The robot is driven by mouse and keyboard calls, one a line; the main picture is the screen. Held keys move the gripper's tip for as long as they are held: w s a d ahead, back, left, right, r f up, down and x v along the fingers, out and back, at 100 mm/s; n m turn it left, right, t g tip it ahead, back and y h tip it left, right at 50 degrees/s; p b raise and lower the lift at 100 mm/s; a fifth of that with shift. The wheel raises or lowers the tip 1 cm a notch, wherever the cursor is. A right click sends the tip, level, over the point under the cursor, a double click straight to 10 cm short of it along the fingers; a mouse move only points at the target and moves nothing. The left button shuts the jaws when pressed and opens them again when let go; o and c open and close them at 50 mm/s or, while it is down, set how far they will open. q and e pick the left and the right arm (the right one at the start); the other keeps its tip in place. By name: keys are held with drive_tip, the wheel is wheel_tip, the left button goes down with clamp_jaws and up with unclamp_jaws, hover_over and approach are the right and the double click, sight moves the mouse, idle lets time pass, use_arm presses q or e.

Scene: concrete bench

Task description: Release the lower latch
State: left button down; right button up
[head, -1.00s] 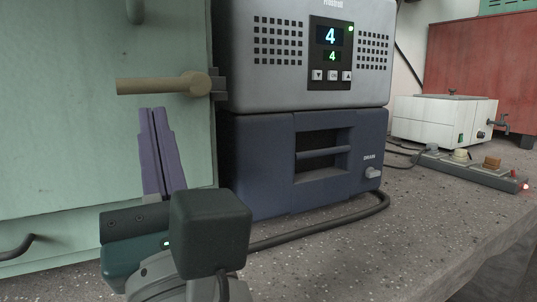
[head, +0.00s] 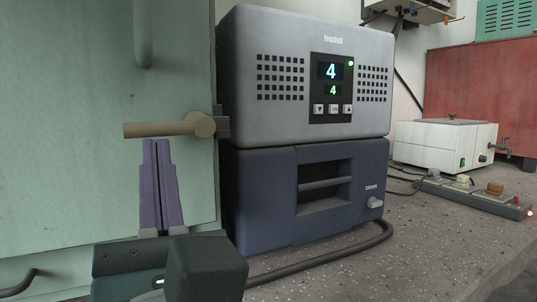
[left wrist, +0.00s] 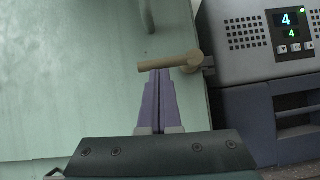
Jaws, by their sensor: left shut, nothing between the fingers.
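The latch is a tan lever (head: 165,129) on the right edge of a pale green door (head: 100,185). It lies about level, with its round hub at the right beside a dark catch (head: 221,122). It also shows in the left wrist view (left wrist: 163,65). My left gripper (head: 156,144) has purple fingers, shut and empty, pointing up. The tips are just under the lever's middle; I cannot tell whether they touch it. In the left wrist view the left gripper (left wrist: 160,72) also ends right below the lever. My right gripper is not in view.
A grey unit (head: 305,30) with a display reading 4 stands on a dark blue base (head: 265,200) right of the door. A vertical door handle (head: 143,35) is above the lever. A black cable (head: 340,255), a white bath (head: 440,145) and a power strip (head: 475,195) lie further right.

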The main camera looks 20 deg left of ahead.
use_arm(q)
drive_tip(key=shift+r+m, duration=0.15)
drive_tip(key=shift+m, duration=0.15)
drive_tip(key=r+m+h+p, duration=0.2)
drive_tip(key=m+h+p, duration=0.2)
drive_tip(key=m+p, duration=0.3)
drive_tip(key=w+r+m+h+p, duration=0.1)
drive_tip(key=r+m+h+p, duration=0.2)
drive_tip(key=m+p, duration=0.4)
drive_tip(key=d+r+m+h+p, duration=0.1)
drive_tip(key=m+h+p, duration=0.4)
drive_tip(key=p, duration=0.8)
drive_tip(key=shift+w+r+m+t+h, duration=0.15)
drive_tip(key=shift+r+m, duration=0.25)
drive_tip(key=shift+m, duration=0.25)
drive_tip(key=shift+r+m+t+h, duration=0.15)
drive_tip(key=shift+r+m, duration=0.2)
drive_tip(key=shift+m, duration=0.3)
drive_tip(key=shift+d+p, duration=0.1)
drive_tip(key=shift+p, duration=0.2)
